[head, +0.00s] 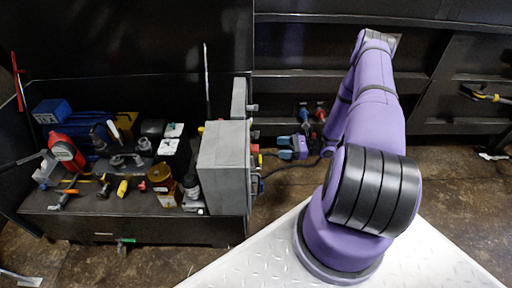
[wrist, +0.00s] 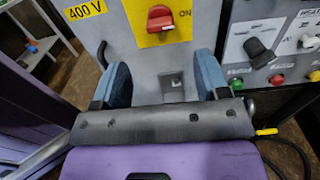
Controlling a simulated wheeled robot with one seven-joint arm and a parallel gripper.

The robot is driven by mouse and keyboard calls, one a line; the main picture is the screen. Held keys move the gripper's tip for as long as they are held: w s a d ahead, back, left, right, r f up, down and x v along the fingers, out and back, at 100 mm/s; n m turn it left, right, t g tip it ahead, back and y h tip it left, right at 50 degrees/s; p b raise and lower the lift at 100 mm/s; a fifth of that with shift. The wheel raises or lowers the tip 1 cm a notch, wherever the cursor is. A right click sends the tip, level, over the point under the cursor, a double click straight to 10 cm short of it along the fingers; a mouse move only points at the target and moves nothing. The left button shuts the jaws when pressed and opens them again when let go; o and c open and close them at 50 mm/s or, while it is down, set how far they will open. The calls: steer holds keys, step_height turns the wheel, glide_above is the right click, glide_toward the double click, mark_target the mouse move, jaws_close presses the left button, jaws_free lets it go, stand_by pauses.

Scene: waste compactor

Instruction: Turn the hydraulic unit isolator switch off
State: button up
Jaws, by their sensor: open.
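The isolator switch (wrist: 160,18) is a red knob on a yellow plate (wrist: 140,38) on a grey panel. My gripper (wrist: 162,72) is open, with blue-grey fingers spread on either side of the panel's middle, below the knob in the picture. Nothing is between the fingers. In the head view, small blue and purple parts of it show right of a grey box (head: 222,168); the switch face is turned away there.
A second panel (wrist: 265,40) with a black knob and coloured buttons stands right of the switch panel. A yellow 400 V label (wrist: 84,10) is at the upper left. A dark bench (head: 140,222) holds tools and bottles left of the grey box. A cable hangs nearby.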

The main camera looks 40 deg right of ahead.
mark_target(254, 149)
steer(key=x, duration=1)
steer(key=c, duration=0.9)
